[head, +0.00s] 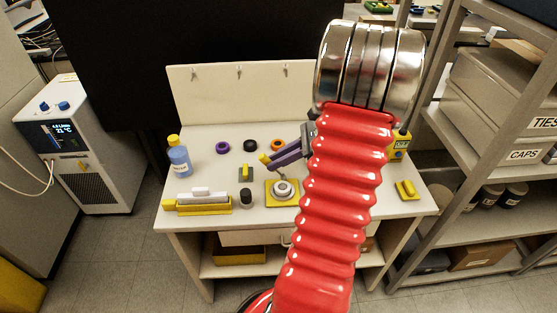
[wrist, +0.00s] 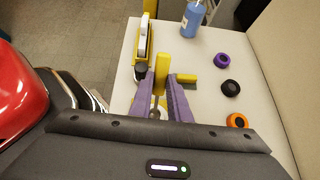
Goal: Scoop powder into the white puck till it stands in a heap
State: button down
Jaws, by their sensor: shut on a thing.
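The white puck (head: 284,187) sits on a yellow square base (head: 270,202) near the middle of the bench in the head view. My gripper (head: 272,161) has purple fingers and is above it, slightly left. It also shows in the wrist view (wrist: 160,88), shut on a yellow handle (wrist: 161,72). A thin grey stem (wrist: 156,101) runs from that handle, and in the head view it slants down towards the puck. I cannot tell whether its end touches the puck. The puck's filling is too small to make out, and I see no clear powder.
A yellow tray (head: 203,209), blue bottle (head: 179,161), and purple (head: 222,147), black (head: 250,145) and orange (head: 277,144) rings lie around.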

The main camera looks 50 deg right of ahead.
aim_at(265, 156)
jog(key=shift+w+a+r+g+h, duration=0.1)
jog(key=shift+w+a+g+h, duration=0.6)
jog(key=shift+g, duration=0.4)
jog(key=shift+w+g+h, duration=0.25)
jog(key=shift+g+h, duration=0.15)
jog(key=shift+w+a+g+h, duration=0.4)
jog(key=shift+w+g+h, duration=0.25)
jog(key=shift+g, duration=0.25)
jog(key=shift+w+a+f+g+h, duration=0.15)
jog(key=shift+f+g+h, duration=0.15)
jog(key=shift+g+h, duration=0.2)
